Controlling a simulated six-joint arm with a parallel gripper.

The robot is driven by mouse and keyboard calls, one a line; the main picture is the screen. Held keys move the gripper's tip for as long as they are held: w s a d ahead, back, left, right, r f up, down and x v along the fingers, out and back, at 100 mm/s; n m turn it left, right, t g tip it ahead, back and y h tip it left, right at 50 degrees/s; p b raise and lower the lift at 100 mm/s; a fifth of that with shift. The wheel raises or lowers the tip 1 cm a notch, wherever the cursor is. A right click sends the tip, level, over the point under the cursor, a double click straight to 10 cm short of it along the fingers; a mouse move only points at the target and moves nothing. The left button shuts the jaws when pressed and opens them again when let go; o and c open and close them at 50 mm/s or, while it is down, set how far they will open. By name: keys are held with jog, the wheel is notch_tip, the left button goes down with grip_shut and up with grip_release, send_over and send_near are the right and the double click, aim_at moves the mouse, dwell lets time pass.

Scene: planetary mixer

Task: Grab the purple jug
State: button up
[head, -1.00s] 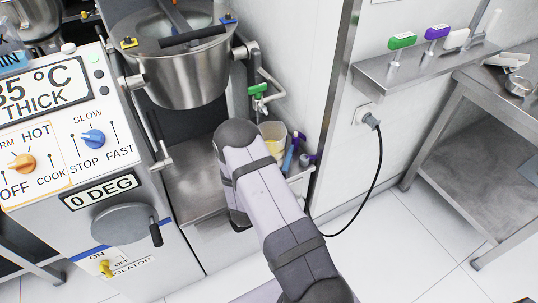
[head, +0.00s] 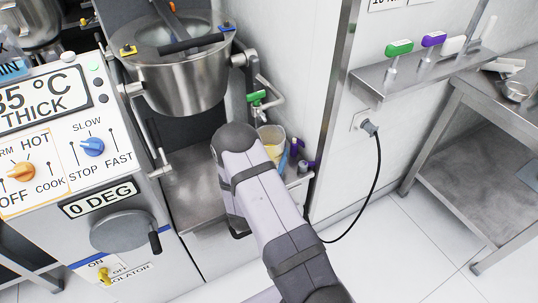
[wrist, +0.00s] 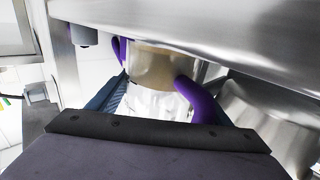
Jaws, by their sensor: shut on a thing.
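The purple jug (wrist: 165,68) shows in the wrist view as a clear or shiny vessel with purple curved parts on its left and right sides. My gripper (wrist: 160,95) is around it, with a dark blue finger on each side, and is shut on it. The lower front of the jug looks white. Its bottom is hidden by my gripper's dark body. In the head view my arm hides the gripper; small purple parts (head: 302,164) show just right of the arm, but I cannot tell clearly what they belong to.
A metal surface fills the top of the wrist view, close above the jug. A steel vessel (wrist: 275,120) stands right of it. In the head view the mixer bowl (head: 180,80) hangs behind my arm, a pale yellow container (head: 270,134) sits by the wall, and a steel table (head: 480,110) stands right.

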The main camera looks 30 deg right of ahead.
notch_tip(320, 180, up, 3)
jog(key=shift+f, duration=0.15)
jog(key=v, duration=1.8)
jog(key=shift+p, duration=0.4)
jog(key=shift+w+f, duration=0.1)
